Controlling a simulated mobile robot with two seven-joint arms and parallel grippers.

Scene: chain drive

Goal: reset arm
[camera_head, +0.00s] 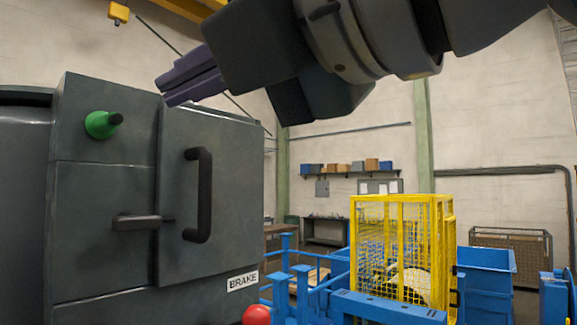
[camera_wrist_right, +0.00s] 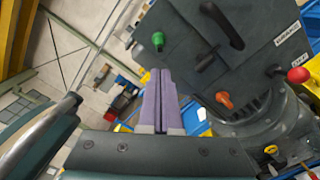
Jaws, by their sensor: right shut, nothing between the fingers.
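My right gripper (camera_head: 190,78) hangs in the upper middle of the head view, its arm coming in from the upper right. Its two purple fingers lie together, shut and empty. They point left, in front of the upper part of a dark grey cabinet. In the right wrist view the fingers (camera_wrist_right: 158,100) are closed side by side and touch nothing that I can see. My left gripper is in neither view.
The dark cabinet (camera_head: 100,190) bears a green knob (camera_head: 100,124), a black door handle (camera_head: 198,195), a lever (camera_head: 140,221) and a BRAKE label (camera_head: 242,281). A red ball knob (camera_head: 257,315) is below. A yellow mesh cage (camera_head: 400,200) and blue bin (camera_head: 486,270) stand right.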

